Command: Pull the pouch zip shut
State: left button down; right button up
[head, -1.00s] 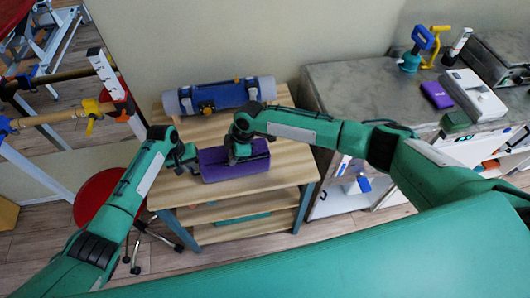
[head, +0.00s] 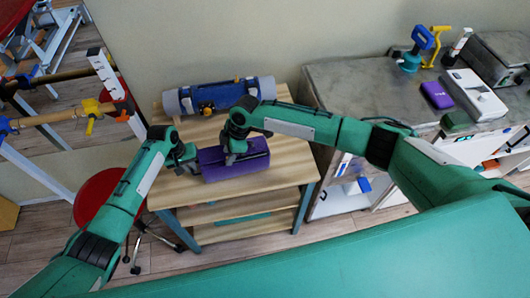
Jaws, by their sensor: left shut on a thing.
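The purple pouch (head: 252,161) lies on the light wooden top of a small shelf table (head: 283,178). My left gripper (head: 193,166) is at the pouch's left end and is shut on it. My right gripper (head: 230,156) points down over the top of the pouch, left of its middle. Its fingers are small and dark here, and I cannot tell whether they are open or shut. The zip and its pull cannot be made out; the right gripper covers part of the pouch's top.
A grey-blue roll with straps (head: 220,95) lies along the table's back edge. A red round stool (head: 92,197) stands to the left. A grey counter (head: 350,90) at the right holds a purple item (head: 437,95) and a white box (head: 473,94).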

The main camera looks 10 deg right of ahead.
pick_arm(q)
jog(key=c, duration=1.5)
grip_release()
jog(key=shift+a, duration=0.1)
pick_arm(e)
notch_tip(320, 180, up, 6)
jog(key=shift+f, duration=0.25)
jog(key=shift+r, duration=0.1)
